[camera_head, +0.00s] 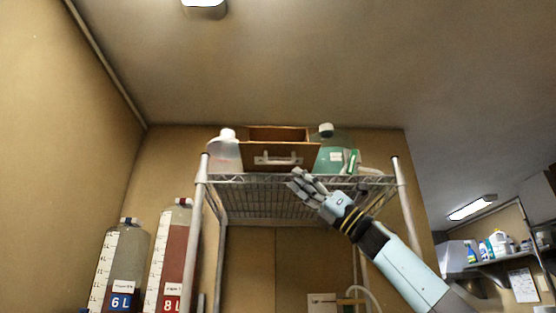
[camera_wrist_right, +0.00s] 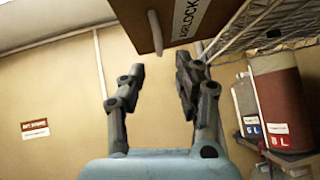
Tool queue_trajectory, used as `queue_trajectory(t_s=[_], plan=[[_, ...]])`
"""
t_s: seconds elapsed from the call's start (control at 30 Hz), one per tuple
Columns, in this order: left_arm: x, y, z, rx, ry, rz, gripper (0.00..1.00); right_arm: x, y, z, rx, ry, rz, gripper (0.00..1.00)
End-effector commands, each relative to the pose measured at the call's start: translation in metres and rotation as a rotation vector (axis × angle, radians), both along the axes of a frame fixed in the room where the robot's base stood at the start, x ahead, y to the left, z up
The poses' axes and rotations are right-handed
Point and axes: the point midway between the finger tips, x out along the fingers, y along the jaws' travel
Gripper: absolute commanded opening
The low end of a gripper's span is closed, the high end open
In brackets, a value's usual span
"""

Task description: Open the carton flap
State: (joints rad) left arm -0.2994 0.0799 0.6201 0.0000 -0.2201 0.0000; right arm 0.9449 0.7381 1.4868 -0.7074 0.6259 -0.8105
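The brown carton (camera_head: 301,152) sits on the top wire shelf, with a pale handle-like bar and label on its front panel. A raised brown panel shows behind its top edge; I cannot tell which panel is the flap. In the right wrist view the carton (camera_wrist_right: 160,12) is at the top, with a white label reading "AIRLOCK" and a pale bar at its left edge. My right gripper (camera_head: 301,184) is in front of the shelf edge, just below the carton. In the right wrist view my right gripper (camera_wrist_right: 160,68) is open and empty, apart from the carton. My left gripper is out of view.
The metal rack (camera_head: 198,215) carries the wire shelf. Tall 6 L and 8 L containers (camera_head: 123,268) stand at lower left. The ceiling is close above.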

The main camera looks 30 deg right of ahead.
Motion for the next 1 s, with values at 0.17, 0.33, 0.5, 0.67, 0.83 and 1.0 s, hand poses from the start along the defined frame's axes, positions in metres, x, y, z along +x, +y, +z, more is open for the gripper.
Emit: queue_trajectory(t_s=[0.17, 0.33, 0.5, 0.67, 0.83, 1.0], plan=[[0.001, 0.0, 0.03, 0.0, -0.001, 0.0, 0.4, 0.017, 0.02, 0.034, 0.004, -0.001, 0.004, 0.33], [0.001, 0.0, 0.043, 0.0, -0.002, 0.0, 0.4, 0.031, 0.034, 0.049, 0.002, -0.001, 0.002, 0.33], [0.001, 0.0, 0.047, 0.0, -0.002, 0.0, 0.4, 0.037, 0.04, 0.054, 0.002, 0.001, 0.001, 0.33], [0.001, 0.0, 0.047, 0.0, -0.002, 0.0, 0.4, 0.037, 0.041, 0.053, 0.001, 0.001, 0.0, 0.33], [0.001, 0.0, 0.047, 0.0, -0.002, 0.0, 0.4, 0.037, 0.041, 0.053, 0.001, 0.002, 0.001, 0.25], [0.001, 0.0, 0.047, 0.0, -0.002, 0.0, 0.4, 0.037, 0.04, 0.053, 0.001, 0.002, 0.001, 0.02]])
